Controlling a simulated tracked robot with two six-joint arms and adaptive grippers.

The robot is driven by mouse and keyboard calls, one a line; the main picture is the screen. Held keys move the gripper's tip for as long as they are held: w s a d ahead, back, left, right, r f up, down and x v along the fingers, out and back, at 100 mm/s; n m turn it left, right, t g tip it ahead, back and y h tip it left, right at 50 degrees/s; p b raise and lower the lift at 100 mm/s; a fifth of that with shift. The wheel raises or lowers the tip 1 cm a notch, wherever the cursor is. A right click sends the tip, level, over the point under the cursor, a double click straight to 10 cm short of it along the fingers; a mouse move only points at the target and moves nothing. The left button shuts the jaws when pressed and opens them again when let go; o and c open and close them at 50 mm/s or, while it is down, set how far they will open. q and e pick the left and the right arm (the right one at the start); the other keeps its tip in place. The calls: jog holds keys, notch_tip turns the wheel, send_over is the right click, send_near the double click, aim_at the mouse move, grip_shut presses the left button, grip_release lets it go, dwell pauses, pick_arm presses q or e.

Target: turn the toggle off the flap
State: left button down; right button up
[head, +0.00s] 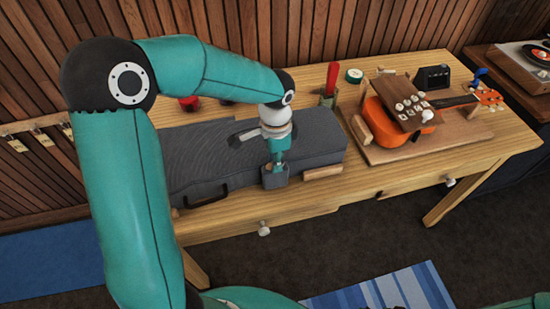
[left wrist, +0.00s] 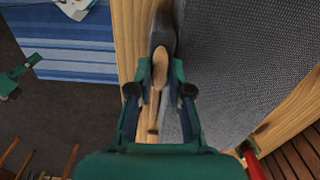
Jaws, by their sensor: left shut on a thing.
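The grey ukulele case (head: 210,145) lies along the table, its dark handle on the front side. A small grey flap (head: 275,181) hangs at its front edge; it also shows in the left wrist view (left wrist: 163,32). My left gripper (head: 276,162) points down at the flap. In the left wrist view its fingers (left wrist: 160,78) are closed on both sides of a pale wooden toggle (left wrist: 160,62), which lies lengthwise over the flap. In the head view the gripper mostly hides the toggle. A teal part (left wrist: 12,80), perhaps of my right arm, shows at the left edge of the wrist view; its jaws cannot be made out.
Wooden blocks, one at the case's front right (head: 322,172), stand against the case. A red-handled tool (head: 331,79) stands behind it. An orange ukulele (head: 385,122) lies on a wooden board (head: 455,138) to the right. Drawer knobs (head: 263,229) stick out from the table front.

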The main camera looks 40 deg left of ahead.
pick_arm(q)
jog(key=shift+w+m, duration=0.1)
jog(key=shift+m, duration=0.4)
jog(key=c, duration=1.1)
grip_release()
jog(key=shift+r, duration=0.1)
notch_tip(320, 180, up, 12)
jog(key=shift+f, duration=0.1)
